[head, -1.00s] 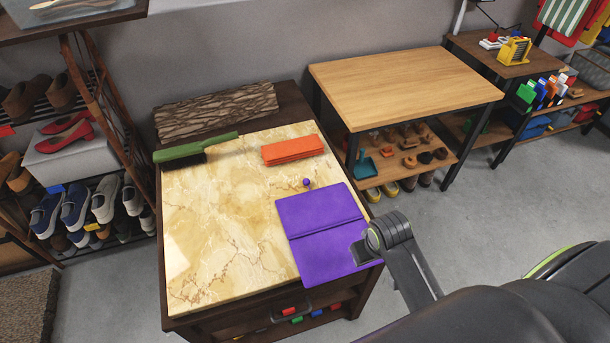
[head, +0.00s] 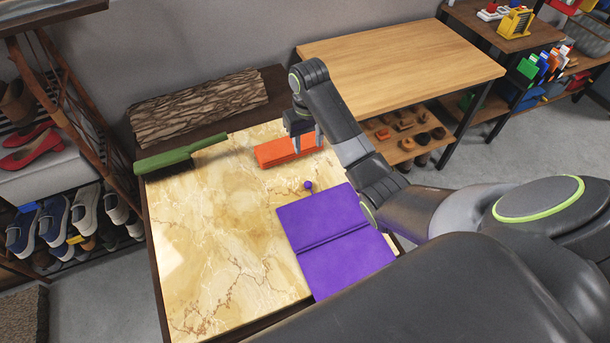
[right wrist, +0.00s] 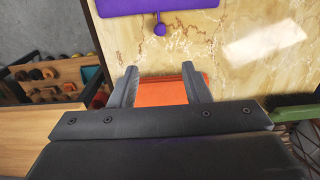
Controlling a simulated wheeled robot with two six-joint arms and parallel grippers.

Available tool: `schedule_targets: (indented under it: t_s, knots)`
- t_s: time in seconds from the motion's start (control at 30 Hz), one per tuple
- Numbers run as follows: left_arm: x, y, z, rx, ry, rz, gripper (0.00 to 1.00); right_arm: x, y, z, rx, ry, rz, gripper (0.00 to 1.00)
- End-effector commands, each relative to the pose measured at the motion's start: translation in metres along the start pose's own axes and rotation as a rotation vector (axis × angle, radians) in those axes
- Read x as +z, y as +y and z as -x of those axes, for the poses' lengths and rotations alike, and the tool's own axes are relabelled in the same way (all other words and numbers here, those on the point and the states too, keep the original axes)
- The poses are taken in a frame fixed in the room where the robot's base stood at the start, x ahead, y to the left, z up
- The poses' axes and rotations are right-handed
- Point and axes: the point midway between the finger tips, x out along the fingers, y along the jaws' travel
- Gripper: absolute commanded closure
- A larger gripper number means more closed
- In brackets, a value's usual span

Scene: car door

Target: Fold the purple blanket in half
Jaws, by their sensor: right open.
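The purple blanket (head: 322,218) lies flat on the right part of the marble-topped table, with a dark seam or fold line across its middle. A small purple ball (head: 308,186) sits by its far edge. The blanket's edge also shows at the top of the right wrist view (right wrist: 120,6). My left gripper is not in view.
A green brush (head: 180,157) lies at the table's far left, before a bark-textured block (head: 198,110). A wooden table (head: 400,62) stands at the back right. My right arm crosses over the right side. The left and middle of the marble top (head: 220,230) are clear.

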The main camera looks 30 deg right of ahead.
Motion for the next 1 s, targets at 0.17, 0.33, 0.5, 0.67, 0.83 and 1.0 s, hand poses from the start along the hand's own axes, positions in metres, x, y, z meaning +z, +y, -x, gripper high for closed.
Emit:
schedule_targets:
  t_s: [0.17, 0.33, 0.5, 0.67, 0.83, 1.0]
  knots:
    - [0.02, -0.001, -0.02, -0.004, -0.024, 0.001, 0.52, 0.0, 0.0, -0.022, 0.0, 0.0, 0.0, 0.57]
    - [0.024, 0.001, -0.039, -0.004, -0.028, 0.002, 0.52, 0.0, 0.0, -0.042, 0.0, 0.001, 0.0, 0.57]
    - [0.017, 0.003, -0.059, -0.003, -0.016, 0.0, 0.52, 0.001, 0.0, -0.06, 0.0, 0.001, 0.0, 0.57]
    - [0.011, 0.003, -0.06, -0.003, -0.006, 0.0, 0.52, 0.002, 0.0, -0.091, -0.001, -0.004, -0.001, 0.57]
    - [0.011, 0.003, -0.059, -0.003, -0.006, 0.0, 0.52, 0.001, 0.0, -0.126, 0.0, -0.003, -0.001, 0.57]
    - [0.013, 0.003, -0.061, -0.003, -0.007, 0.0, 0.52, 0.001, 0.0, -0.154, 0.001, -0.002, -0.001, 0.57]
